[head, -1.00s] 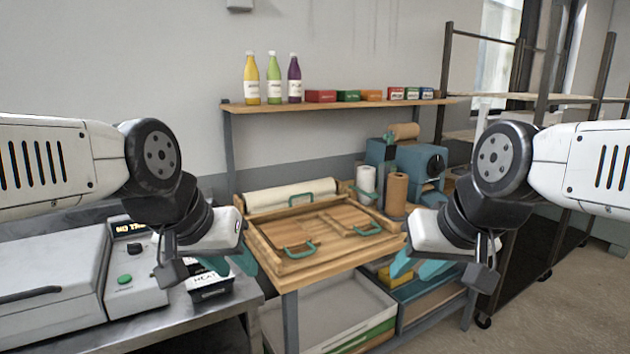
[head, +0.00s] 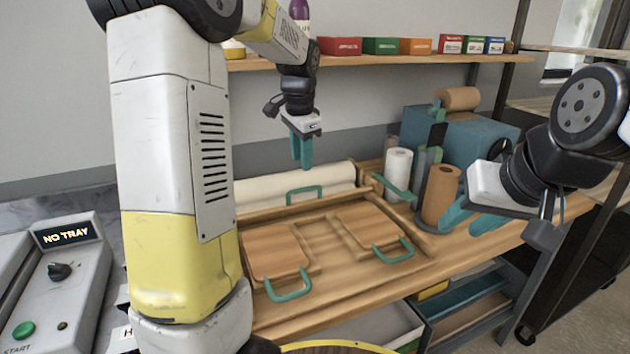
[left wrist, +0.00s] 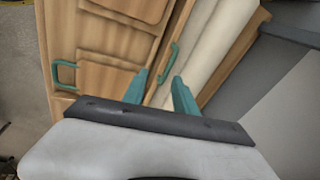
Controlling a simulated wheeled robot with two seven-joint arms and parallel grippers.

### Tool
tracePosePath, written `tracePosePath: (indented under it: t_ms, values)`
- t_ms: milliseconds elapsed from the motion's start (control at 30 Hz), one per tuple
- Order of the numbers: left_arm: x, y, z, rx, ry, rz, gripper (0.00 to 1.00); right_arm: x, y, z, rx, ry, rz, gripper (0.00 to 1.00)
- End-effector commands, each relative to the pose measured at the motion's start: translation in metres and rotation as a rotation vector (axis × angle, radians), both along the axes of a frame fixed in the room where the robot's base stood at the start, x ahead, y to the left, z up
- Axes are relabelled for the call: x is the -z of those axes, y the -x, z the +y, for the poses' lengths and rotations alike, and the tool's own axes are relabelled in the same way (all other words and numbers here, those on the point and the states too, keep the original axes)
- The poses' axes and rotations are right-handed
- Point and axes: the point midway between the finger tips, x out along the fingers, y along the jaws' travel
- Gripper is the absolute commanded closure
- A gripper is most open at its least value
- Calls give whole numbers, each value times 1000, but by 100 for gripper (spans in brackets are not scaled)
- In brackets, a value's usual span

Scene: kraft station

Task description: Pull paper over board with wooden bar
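The white paper roll (head: 262,190) lies along the back of the wooden work board (head: 340,280). A wooden bar (head: 330,200) runs along the roll's front side, with a teal handle (head: 304,194) standing on it. My left gripper (head: 302,160) points down just above and behind this handle, apart from it. In the left wrist view, its two teal fingers (left wrist: 162,92) are apart with nothing between them, and the handle (left wrist: 169,62) shows beyond them. My right gripper (head: 472,216) is open and empty at the right, near the brown roll.
Two wooden panels with teal handles, left (head: 275,252) and right (head: 368,228), lie on the board. A white roll (head: 398,175), a brown roll (head: 440,195) and a blue machine (head: 465,140) stand at right.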

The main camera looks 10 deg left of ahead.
Motion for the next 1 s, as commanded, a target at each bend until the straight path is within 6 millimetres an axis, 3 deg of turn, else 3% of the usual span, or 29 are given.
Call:
tracePosePath:
  t_ms: [100,233,367,733,1000]
  values:
    - [20,-27,0,77,-55,38,66,0,0,0,0,0,0,64]
    - [31,-41,1,124,-88,59,66,0,0,0,0,0,1,64]
    - [41,-46,2,139,-98,66,66,0,0,0,0,0,1,64]
    - [96,-54,8,137,-96,67,66,0,0,0,0,0,0,64]
    - [111,-57,10,135,-96,65,66,0,0,0,0,0,0,64]
